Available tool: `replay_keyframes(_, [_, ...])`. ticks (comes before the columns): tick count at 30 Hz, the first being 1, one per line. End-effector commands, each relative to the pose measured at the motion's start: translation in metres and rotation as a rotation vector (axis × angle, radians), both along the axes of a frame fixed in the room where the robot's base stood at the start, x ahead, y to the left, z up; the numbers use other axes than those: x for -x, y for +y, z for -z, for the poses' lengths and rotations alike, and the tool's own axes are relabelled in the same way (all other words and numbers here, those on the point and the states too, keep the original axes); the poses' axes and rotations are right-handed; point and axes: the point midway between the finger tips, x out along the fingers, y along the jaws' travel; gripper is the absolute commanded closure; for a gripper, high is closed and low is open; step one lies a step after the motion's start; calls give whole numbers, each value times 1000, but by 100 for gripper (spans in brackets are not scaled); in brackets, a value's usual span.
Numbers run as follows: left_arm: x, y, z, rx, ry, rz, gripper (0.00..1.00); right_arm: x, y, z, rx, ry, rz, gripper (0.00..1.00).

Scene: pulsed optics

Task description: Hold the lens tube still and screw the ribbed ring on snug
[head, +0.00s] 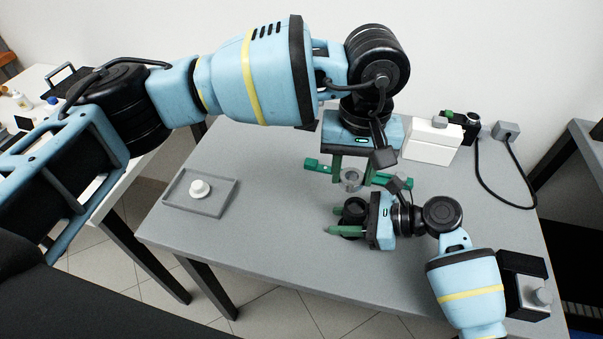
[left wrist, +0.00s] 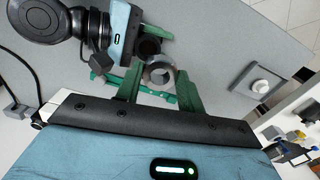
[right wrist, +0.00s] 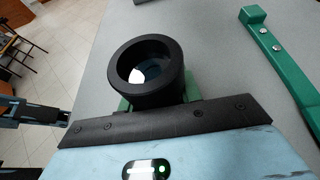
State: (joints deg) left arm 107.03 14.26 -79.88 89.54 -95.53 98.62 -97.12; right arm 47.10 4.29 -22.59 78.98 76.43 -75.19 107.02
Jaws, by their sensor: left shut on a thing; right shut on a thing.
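My left gripper (head: 350,182) is shut on a grey ring (head: 351,178), held between its green fingers. The ring also shows in the left wrist view (left wrist: 160,73); its ribs are too small to make out. My right gripper (head: 343,221) is shut on the black lens tube (head: 354,212), below the ring in the head view. In the right wrist view the tube (right wrist: 150,75) shows a thick black rim with glass inside, with no ring on that end. In the left wrist view the ring partly overlaps the tube (left wrist: 148,47); their exact gap cannot be told.
A green bar (head: 402,183) with bolts lies behind the ring; it shows in the right wrist view (right wrist: 278,55). A grey tray (head: 222,207) holds a white round piece (head: 200,188). A white box (head: 430,142) stands at the back right. The table's front left is clear.

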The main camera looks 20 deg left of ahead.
Motion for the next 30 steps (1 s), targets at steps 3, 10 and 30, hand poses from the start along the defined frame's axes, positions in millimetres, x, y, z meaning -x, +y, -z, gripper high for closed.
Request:
replay_keyframes(3, [-5, -15, -1, -3, -10, -14, 84, 2, -1, 6, 9, 8, -2, 100])
replay_keyframes(10, [-8, -21, -2, -3, -13, -21, 84, 2, -1, 7, 10, 9, -2, 100])
replay_keyframes(30, [-7, -21, 18, -4, -11, -21, 84, 3, -1, 9, 12, 12, -3, 100])
